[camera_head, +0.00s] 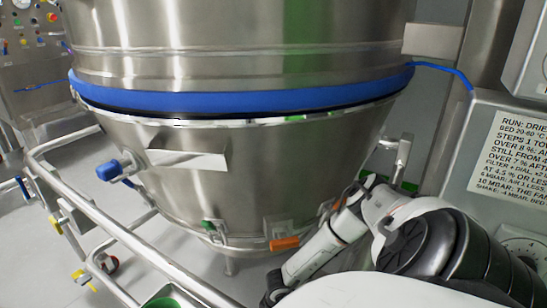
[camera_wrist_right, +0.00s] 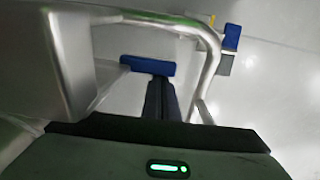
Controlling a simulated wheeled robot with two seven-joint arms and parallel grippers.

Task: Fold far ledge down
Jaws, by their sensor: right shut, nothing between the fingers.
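A big steel bowl (camera_head: 260,170) with a blue seal band (camera_head: 250,98) fills the head view. A flat light metal ledge (camera_head: 188,159) stands out level from its near left side. A metal bracket (camera_head: 398,155) shows beyond its right side; I cannot tell which part is the far ledge. My right arm reaches in from the right, and its gripper is not visible in the head view. In the right wrist view my right gripper (camera_wrist_right: 161,82) is shut and empty, its tips close to a blue bar (camera_wrist_right: 148,65); whether they touch is unclear. My left gripper is not in view.
A bent metal rail (camera_head: 110,225) runs around the left and front of the bowl; a bent tube (camera_wrist_right: 205,45) curves beside my right fingers. An orange clip (camera_head: 285,243) is at the bowl's lower edge. A cabinet with a printed sign (camera_head: 515,150) stands at right.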

